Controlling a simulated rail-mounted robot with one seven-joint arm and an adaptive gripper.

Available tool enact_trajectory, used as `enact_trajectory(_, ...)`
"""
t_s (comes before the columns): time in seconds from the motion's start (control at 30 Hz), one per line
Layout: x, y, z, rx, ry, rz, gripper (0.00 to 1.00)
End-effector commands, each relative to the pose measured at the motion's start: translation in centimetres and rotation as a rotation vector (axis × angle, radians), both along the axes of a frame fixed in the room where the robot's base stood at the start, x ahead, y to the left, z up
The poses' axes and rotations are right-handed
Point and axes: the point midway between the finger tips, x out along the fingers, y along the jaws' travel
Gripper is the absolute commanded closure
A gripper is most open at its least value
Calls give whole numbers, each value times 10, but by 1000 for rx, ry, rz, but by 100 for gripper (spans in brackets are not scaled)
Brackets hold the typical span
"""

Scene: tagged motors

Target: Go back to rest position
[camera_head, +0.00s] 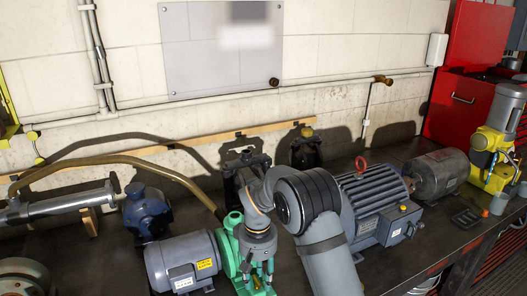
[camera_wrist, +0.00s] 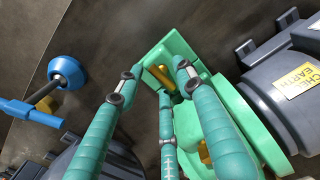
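My gripper (camera_head: 259,268) points down at the workbench in the head view, directly over and in front of a green pump (camera_head: 229,246). In the wrist view its teal fingers (camera_wrist: 160,82) are spread apart with nothing held between them. The green pump (camera_wrist: 215,120) lies below and behind the fingers there, with a small yellow part (camera_wrist: 160,76) on it. Whether the fingers touch the pump cannot be told. My arm hides part of the bench behind it.
A grey motor with a yellow label (camera_head: 180,256) adjoins the pump on the left. A larger grey motor (camera_head: 372,202) with a red lifting ring stands to the right. A blue part (camera_head: 146,212) and a brown hose (camera_head: 125,160) are at left. The wall runs behind the bench.

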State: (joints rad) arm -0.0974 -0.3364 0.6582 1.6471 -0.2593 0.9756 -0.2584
Motion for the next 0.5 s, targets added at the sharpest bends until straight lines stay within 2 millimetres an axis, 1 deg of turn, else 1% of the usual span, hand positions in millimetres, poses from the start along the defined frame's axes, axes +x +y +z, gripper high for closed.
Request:
enact_trajectory(0.33,0,0,3,0,0,1,63)
enact_trajectory(0.43,1,1,11,1,-3,12,63)
enact_trajectory(0.5,1,1,20,1,-4,23,63)
